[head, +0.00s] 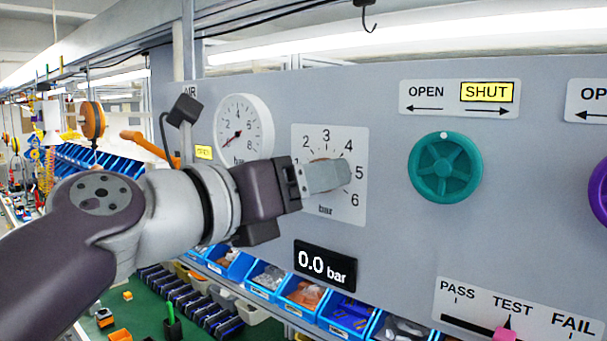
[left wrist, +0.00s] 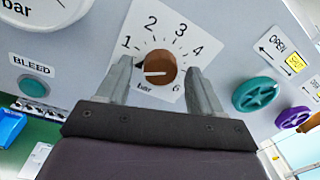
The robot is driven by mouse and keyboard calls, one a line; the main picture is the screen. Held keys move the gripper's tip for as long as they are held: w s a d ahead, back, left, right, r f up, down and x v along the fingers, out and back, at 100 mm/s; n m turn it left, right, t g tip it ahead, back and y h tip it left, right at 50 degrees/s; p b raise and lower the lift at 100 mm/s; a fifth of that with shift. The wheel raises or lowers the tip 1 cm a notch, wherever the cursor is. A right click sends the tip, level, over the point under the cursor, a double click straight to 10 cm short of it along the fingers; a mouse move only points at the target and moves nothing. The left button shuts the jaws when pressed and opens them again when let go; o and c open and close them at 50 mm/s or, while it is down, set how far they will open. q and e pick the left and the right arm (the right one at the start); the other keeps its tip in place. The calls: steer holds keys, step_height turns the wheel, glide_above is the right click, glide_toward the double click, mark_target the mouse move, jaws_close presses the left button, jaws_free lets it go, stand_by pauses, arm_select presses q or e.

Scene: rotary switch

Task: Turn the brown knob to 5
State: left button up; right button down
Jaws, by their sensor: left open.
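The brown knob (left wrist: 160,67) sits at the centre of a white dial plate (left wrist: 170,32) in the left wrist view. Its white mark points left, below the 1. The numeral 5 is hidden there behind a finger. In the head view the dial plate (head: 357,208) shows 5 at its right side, and the knob is almost wholly hidden by my left gripper (head: 340,176). My left gripper is open, one finger on each side of the knob, with a gap on both sides. The display (head: 325,266) below reads 0.0 bar. My right gripper is not in view.
A round gauge (head: 243,133) is left of the dial. A green handwheel (head: 445,167) and a purple wheel (head: 599,192) are to the right. A PASS/TEST/FAIL selector (head: 505,333) is at lower right. Blue bins (head: 303,294) stand below the panel.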

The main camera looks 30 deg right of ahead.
arm_select(q)
steer(key=c, duration=1.1)
steer(key=shift+o, duration=0.2)
